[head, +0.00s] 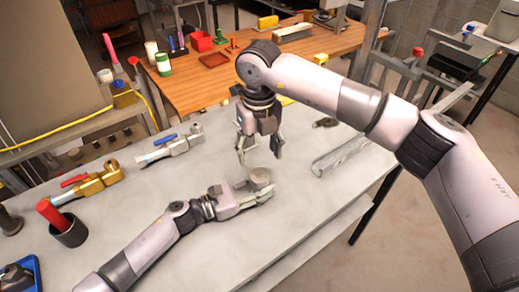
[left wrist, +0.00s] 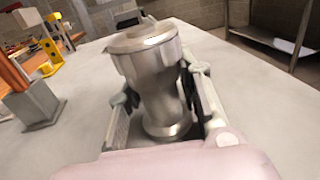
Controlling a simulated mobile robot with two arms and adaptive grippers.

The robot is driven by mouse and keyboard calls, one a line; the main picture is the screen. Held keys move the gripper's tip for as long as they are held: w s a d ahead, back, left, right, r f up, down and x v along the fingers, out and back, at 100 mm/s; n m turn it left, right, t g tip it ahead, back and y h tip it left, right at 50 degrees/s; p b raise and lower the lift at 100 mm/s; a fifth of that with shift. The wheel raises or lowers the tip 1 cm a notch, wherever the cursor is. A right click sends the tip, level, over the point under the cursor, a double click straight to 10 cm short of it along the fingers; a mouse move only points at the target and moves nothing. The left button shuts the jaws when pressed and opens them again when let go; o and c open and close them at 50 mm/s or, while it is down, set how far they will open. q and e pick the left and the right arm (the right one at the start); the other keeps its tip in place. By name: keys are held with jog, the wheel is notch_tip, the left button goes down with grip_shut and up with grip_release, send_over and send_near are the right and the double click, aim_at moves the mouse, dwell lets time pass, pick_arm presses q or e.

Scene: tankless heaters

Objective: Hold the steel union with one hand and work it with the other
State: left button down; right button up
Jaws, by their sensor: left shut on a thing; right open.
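The steel union (head: 261,177) is a grey, waisted metal piece with a wide round top, standing upright on the grey table. It fills the middle of the left wrist view (left wrist: 152,75). My left gripper (head: 262,192) reaches in low from the left and is shut on the union, one finger on each side of it (left wrist: 163,105). My right gripper (head: 245,152) points down, open and empty, just above and behind the union in the head view. It appears apart from the union.
Brass and steel valves with red (head: 90,184) and blue (head: 170,150) handles lie on the left of the table. A dark cup (head: 70,232) holds a red-handled thing. A clear channel piece (head: 342,155) lies at right.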

aim_at(259, 174)
jog(key=m, duration=1)
jog(key=shift+m, duration=0.4)
jog(key=m, duration=0.9)
jog(key=shift+f, duration=0.55)
pick_arm(q)
jog(key=shift+f, duration=0.1)
pick_arm(e)
notch_tip(259, 174, down, 7)
jog(key=shift+c, duration=0.6)
